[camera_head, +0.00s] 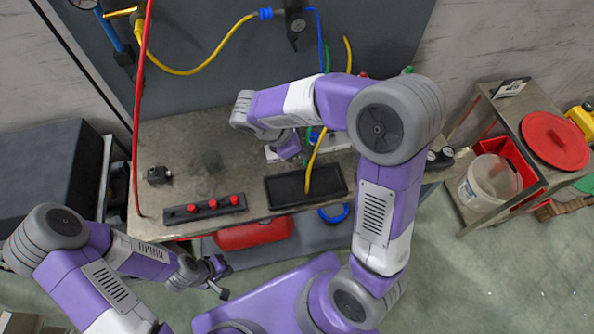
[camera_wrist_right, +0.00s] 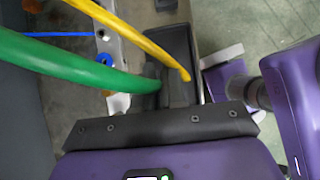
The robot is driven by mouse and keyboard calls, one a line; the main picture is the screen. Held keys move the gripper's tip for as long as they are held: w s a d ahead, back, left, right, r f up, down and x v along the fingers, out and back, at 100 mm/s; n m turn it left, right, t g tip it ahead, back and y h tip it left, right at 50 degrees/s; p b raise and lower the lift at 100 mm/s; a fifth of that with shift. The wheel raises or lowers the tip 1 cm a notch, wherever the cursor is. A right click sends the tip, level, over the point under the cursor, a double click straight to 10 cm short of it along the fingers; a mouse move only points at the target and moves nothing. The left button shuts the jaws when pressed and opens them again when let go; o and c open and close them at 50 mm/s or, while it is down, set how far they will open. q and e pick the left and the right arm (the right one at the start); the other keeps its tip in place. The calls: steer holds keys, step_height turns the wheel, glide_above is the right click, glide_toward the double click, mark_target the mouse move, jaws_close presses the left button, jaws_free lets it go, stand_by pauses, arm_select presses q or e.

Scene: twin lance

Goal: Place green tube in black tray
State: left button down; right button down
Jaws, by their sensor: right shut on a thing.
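The black tray (camera_head: 282,193) lies on the metal bench, and it also shows in the right wrist view (camera_wrist_right: 178,40). The green tube (camera_wrist_right: 60,62) runs in from the left in the right wrist view, its end at my right gripper's fingers (camera_wrist_right: 165,92), over or beside the tray. The fingers are shut on the green tube. In the head view, part of the green tube (camera_head: 327,58) shows behind my right arm; my right gripper (camera_head: 297,153) is just behind the tray, partly hidden. My left gripper (camera_head: 219,280) is open and empty in front of the bench.
A yellow tube (camera_head: 318,155) hangs with its end at the tray, close to the green one. A black strip with red knobs (camera_head: 205,208) lies left of the tray. A red hose (camera_head: 139,120) hangs at the bench's left. A metal block (camera_head: 335,142) stands behind the tray.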

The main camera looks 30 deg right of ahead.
steer(key=f, duration=0.3)
steer(key=f+b, duration=0.1)
steer(key=f, duration=0.2)
steer(key=f+b, duration=0.1)
steer(key=f, duration=0.3)
steer(key=shift+w, duration=0.35)
steer(key=shift+f, duration=0.1)
steer(key=c, duration=1.2)
jaws_free()
